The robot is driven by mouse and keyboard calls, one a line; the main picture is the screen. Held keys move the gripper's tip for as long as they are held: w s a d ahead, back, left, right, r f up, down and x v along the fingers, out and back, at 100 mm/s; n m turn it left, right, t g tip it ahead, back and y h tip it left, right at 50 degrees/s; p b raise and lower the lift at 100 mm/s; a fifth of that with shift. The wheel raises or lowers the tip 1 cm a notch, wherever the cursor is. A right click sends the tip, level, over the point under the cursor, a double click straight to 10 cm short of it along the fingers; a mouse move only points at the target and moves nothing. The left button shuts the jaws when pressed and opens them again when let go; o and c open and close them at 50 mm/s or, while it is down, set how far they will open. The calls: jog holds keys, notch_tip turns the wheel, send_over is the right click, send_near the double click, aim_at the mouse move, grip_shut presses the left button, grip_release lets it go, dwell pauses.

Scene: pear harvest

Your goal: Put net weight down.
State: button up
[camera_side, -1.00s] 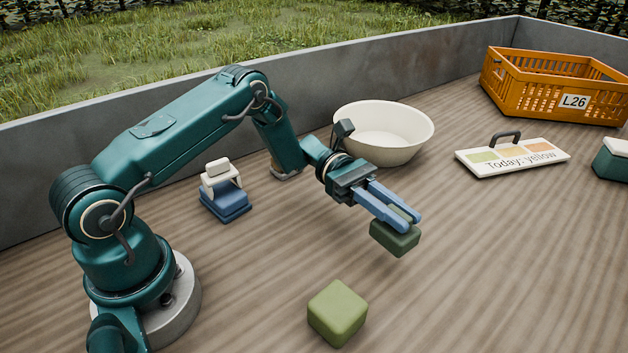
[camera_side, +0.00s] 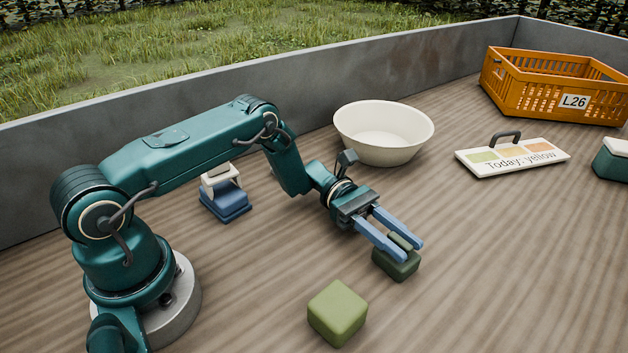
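The net weight looks to be the dark green block (camera_side: 396,265) with a narrow grip ridge on top; no label shows on it. It sits upright on the wooden surface, right of centre. My gripper (camera_side: 413,251) is low over it, with its two blue fingers on either side of the ridge. The fingers look spread, with a gap between them ahead of the palm. The near finger hides part of the block's top. Whether a finger still touches the ridge is hard to see.
A lighter green block (camera_side: 337,312) lies nearby in front. A cream bowl (camera_side: 383,148) stands behind my gripper. A blue block with a cream top (camera_side: 225,201) is behind my arm. A sign reading "Today: yellow" (camera_side: 480,168), an orange crate (camera_side: 520,103) and a teal box (camera_side: 610,166) are right.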

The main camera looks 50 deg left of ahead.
aim_at(390, 232)
jog(key=shift+o, duration=0.2)
jog(key=shift+r, duration=0.15)
jog(key=a, duration=0.5)
jog(key=shift+a, duration=0.2)
jog(key=s+d+r+m+g+y, duration=0.3)
jog(key=s+r+m+y, duration=0.25)
jog(key=r, duration=0.55)
jog(key=s+a+r+m+t+y, duration=0.2)
jog(key=s+a+m+t+y, duration=0.6)
jog(key=s+m+y, duration=0.4)
jog(key=shift+s+a+t, duration=0.3)
jog(key=shift+s+a, duration=0.3)
jog(key=shift+a, duration=0.15)
